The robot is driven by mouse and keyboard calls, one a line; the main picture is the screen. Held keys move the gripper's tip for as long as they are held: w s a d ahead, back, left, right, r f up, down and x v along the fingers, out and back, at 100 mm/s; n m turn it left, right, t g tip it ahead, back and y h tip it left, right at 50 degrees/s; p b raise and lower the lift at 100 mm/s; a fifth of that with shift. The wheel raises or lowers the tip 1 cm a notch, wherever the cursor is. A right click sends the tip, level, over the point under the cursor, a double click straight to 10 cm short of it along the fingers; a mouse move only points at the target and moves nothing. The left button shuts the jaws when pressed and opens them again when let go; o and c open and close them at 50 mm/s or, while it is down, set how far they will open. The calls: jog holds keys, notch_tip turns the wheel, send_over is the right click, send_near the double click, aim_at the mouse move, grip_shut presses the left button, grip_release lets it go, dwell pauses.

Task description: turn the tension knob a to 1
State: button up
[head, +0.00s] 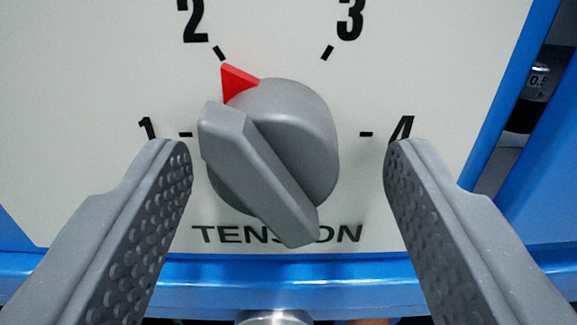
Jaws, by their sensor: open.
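The tension knob (268,160) is a grey round dial with a raised bar grip, in the middle of the head view. Its red pointer (238,82) sits at the upper left, close to the tick for 2. The mark 1 (148,129) is printed to the left of the knob. My gripper (285,150) is open, one finger on each side of the knob, with clear gaps on both sides and no contact visible. The knob's bar slants from upper left to lower right and covers part of the word TENSION.
The knob sits on a white panel (90,70) with marks 2 (192,20), 3 (350,18) and 4 (401,130). A blue frame (330,270) borders the panel below and at the right. A dark cylinder (530,100) shows at the right edge.

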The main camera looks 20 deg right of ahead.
jog(key=shift+a, duration=0.2)
jog(key=c, duration=1)
jog(key=shift+w, duration=0.1)
jog(key=shift+n, duration=0.3)
jog(key=n, duration=0.5)
jog(key=shift+p, duration=0.35)
jog(key=n+b, duration=0.1)
jog(key=n, duration=0.5)
jog(key=shift+n, duration=0.3)
jog(key=o, duration=1)
